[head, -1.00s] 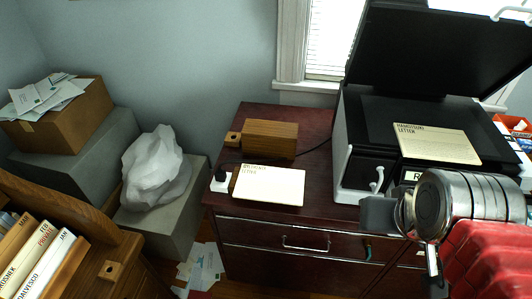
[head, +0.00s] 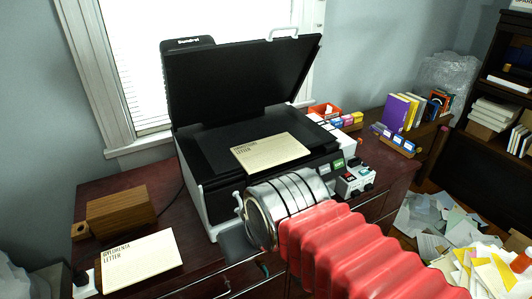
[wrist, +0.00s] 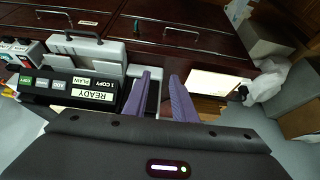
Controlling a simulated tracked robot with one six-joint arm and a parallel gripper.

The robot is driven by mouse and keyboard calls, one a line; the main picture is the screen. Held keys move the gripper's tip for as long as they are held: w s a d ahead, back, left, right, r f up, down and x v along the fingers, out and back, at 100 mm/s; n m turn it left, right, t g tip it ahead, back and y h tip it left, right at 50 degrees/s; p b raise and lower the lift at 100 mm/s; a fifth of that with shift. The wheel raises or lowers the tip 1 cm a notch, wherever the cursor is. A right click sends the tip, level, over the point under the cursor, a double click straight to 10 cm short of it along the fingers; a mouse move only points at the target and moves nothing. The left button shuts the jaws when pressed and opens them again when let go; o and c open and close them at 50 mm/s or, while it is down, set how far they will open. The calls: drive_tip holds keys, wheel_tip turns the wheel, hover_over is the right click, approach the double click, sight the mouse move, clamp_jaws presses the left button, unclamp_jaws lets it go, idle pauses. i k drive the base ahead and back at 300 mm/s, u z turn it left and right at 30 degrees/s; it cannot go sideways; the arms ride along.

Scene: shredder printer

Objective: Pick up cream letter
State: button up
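One cream letter (head: 272,151), with dark print, lies flat on the glass of the open printer (head: 215,150) in the head view. A paler cream letter (head: 140,261) lies on the dark red cabinet top at lower left. It also shows in the wrist view (wrist: 219,86), right of the fingers. My gripper (wrist: 161,76) has two purple fingers standing apart with nothing between them. In the head view my metal wrist covers the printer's front edge, and the fingers are hidden. The letter on the printer cannot be made out in the wrist view.
The printer's black lid (head: 240,80) stands raised. A wooden box (head: 122,214) sits behind the paler letter, with a white plug (head: 85,284) beside it. A small control box (head: 355,179) is right of the printer. Loose papers (head: 440,225) cover the floor at right.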

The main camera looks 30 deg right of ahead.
sight(259, 155)
drive_tip(key=u, duration=2.8)
drive_tip(key=k, duration=0.75)
drive_tip(key=z, duration=0.2)
